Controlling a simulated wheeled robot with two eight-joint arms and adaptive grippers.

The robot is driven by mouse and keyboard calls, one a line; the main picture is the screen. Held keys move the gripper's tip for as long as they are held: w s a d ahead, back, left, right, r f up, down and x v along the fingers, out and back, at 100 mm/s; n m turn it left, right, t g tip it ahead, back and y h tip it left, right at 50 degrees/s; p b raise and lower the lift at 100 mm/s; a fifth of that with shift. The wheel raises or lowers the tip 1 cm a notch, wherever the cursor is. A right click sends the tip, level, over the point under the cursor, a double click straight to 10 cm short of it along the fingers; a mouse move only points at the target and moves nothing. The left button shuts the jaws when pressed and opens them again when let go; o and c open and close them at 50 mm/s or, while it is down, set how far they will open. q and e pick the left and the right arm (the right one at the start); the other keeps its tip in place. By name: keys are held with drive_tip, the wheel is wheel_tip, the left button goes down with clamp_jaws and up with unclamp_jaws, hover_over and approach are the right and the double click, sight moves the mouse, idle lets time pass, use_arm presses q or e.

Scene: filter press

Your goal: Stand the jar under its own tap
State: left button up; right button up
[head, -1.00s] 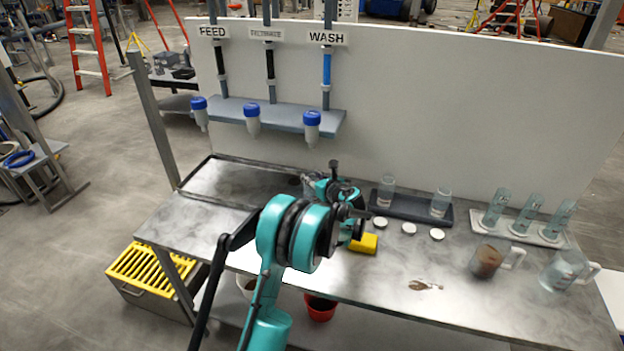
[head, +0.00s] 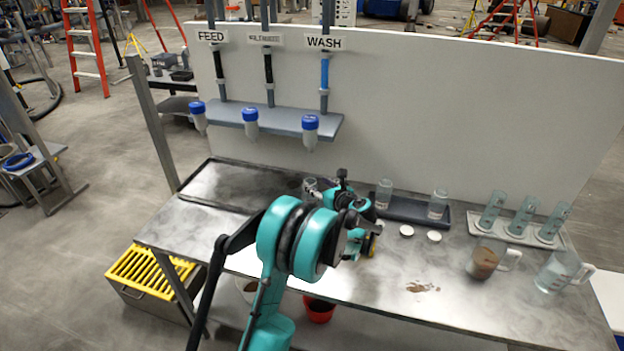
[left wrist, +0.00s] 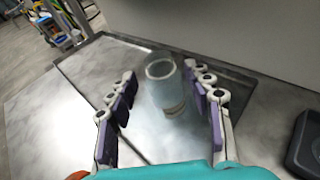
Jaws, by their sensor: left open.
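A clear glass jar (left wrist: 160,92) stands between the spread fingers of my left gripper (left wrist: 161,74) in the left wrist view. Gaps show between the jar and the finger pads. In the head view the jar (head: 309,187) is partly hidden behind my left gripper (head: 333,190), near the right end of the dark tray. My left gripper is open. Three blue-capped taps, under FEED (head: 199,115), a blurred middle sign (head: 251,122) and WASH (head: 310,130), hang from a grey shelf. The jar's marking is too small to read. My right gripper is out of view.
The dark-rimmed tray (head: 196,193) lies below the taps. A small tray (head: 412,209) with two clear jars, white lids (head: 406,231), a rack of glass cylinders (head: 506,229), a brown-filled jug (head: 483,262) and a clear jug (head: 556,272) stand to the right. The white panel backs the bench.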

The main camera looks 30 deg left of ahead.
use_arm(q)
drive_tip(key=s+d+r+n+g+h+p, duration=0.1)
drive_tip(key=s+d+r+n+h, duration=0.2)
drive_tip(key=s+d+n, duration=0.45)
drive_tip(key=s+d+r+n+h, duration=0.3)
drive_tip(key=s+r+n, duration=0.1)
drive_tip(key=s, duration=0.6)
drive_tip(key=s+d+f+n+h, duration=0.1)
drive_tip(key=s+d+n+h, duration=0.2)
drive_tip(key=s+d+n, duration=0.3)
drive_tip(key=s+d+f+n+h, duration=0.2)
drive_tip(key=s+d+n, duration=0.4)
drive_tip(key=s, duration=0.6)
drive_tip(key=shift+d+n+h, duration=0.15)
drive_tip(key=shift+n+h, duration=0.3)
drive_tip(key=shift+h, duration=0.25)
